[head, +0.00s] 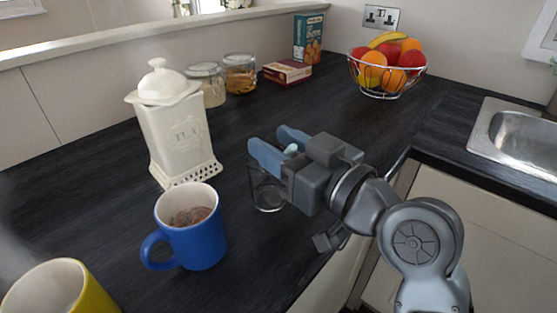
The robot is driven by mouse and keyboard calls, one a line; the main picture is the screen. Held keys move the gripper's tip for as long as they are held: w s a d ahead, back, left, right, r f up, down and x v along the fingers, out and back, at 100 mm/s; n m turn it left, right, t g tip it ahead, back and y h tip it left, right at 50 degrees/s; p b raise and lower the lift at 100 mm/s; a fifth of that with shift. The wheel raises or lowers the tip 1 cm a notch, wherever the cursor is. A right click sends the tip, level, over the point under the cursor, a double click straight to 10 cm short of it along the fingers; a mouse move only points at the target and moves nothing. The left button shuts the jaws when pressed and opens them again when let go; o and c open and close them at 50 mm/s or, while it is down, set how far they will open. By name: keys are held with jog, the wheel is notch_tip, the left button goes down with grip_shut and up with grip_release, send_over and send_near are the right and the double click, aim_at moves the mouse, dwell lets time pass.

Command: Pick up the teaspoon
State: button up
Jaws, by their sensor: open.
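My gripper (268,140) is open, with its two blue fingers above and across a clear glass (267,194) on the dark worktop. A small pale, rounded tip (291,148) shows between the fingers. It may be the end of the teaspoon standing in the glass, but most of it is hidden by the near finger and gripper body. I cannot tell whether either finger touches it.
A blue mug (200,243) with brown contents stands left of the glass. A white tea canister (182,135) is behind it. A yellow mug (62,290) is front left. Jars (240,75), boxes (287,72) and a fruit basket (385,92) stand behind. A sink (515,140) is right.

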jog(key=shift+c, duration=0.3)
grip_shut()
jog(key=shift+r, duration=0.1)
